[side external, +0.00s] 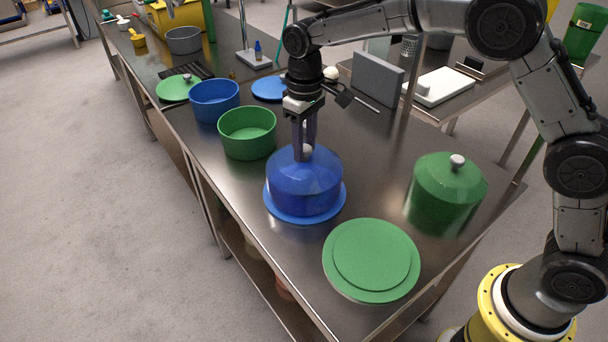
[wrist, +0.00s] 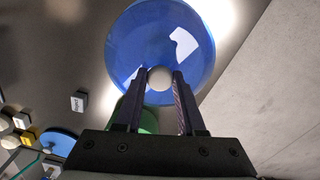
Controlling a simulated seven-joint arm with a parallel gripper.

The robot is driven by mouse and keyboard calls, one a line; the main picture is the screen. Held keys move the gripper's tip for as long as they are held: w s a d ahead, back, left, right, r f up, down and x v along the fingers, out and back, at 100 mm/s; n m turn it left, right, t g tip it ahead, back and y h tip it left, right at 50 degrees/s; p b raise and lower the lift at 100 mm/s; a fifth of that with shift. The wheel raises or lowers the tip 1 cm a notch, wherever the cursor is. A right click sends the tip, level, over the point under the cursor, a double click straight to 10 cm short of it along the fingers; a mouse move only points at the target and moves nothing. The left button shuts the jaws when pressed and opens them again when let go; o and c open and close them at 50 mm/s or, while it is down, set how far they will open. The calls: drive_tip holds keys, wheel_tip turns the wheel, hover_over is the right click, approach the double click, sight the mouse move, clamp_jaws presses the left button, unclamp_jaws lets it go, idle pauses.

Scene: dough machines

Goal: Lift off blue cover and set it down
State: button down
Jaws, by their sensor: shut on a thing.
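The blue cover (side external: 304,182) is a see-through dome with a pale round knob on top. It is upright on or just over a blue round base (side external: 287,216) on the steel table; I cannot tell whether it is in contact. My gripper (side external: 306,150) points down over the dome, shut on its knob. In the wrist view, the blue cover (wrist: 150,35) fills the top middle, and its white knob sits between the two fingertips of my gripper (wrist: 159,80). The inside of the dome is not clear.
A green bowl (side external: 247,134) and a blue bowl (side external: 214,101) stand behind left of the dome. A green disc (side external: 372,260) lies in front right, and a green dome (side external: 447,190) stands to the right. Bare steel shows between the blue and green domes.

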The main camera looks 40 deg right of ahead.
drive_tip(key=shift+r, duration=2.9)
drive_tip(key=shift+s+d+f+n, duration=0.1)
drive_tip(key=shift+s+f+n, duration=0.2)
drive_tip(key=shift+n, duration=0.4)
drive_tip(key=s+d+r, duration=0.2)
drive_tip(key=s+d, duration=0.1)
drive_tip(key=d, duration=0.4)
drive_tip(key=s+d+r+m, duration=0.1)
drive_tip(key=s+d+r, duration=0.15)
drive_tip(key=d, duration=0.55)
drive_tip(key=s+d+r, duration=0.1)
drive_tip(key=s+d, duration=0.3)
drive_tip(key=d, duration=0.3)
drive_tip(key=w+d+f, duration=0.3)
drive_tip(key=w+f, duration=0.9)
drive_tip(key=w, duration=0.1)
drive_tip(key=shift+w+d+f, duration=0.25)
drive_tip(key=shift+w+d, duration=0.05)
drive_tip(key=shift+d, duration=0.1)
drive_tip(key=shift+f, duration=0.1)
